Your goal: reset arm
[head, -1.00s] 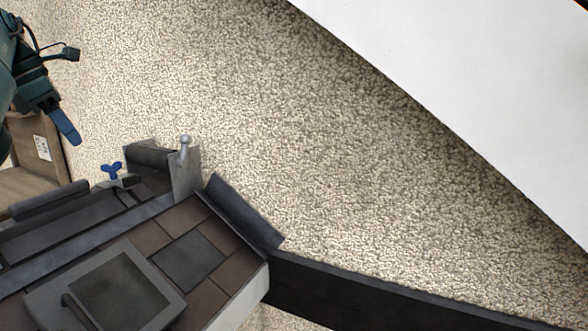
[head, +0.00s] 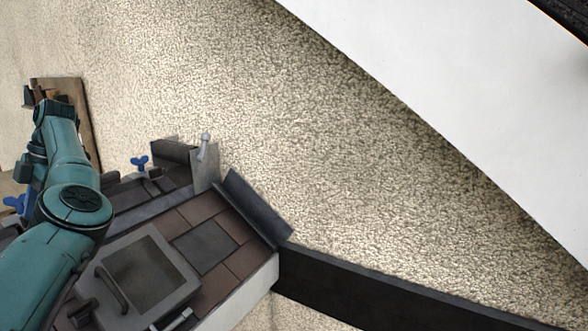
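My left arm's teal links come in from the lower left in the head view and bend upward at a round joint. Its far end folds over at the left edge, where a small blue piece (head: 15,203) shows beside the arm. I cannot tell whether this piece is a fingertip of my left gripper, and no finger gap shows. My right gripper is out of view.
A roof mock-up with brown and dark tiles (head: 204,247) and a framed skylight (head: 150,278) lies at lower left. A blue winged knob (head: 140,162) and a grey upright bracket (head: 203,172) stand at its far edge. Speckled floor (head: 330,150) is open; a white slab (head: 470,110) fills upper right.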

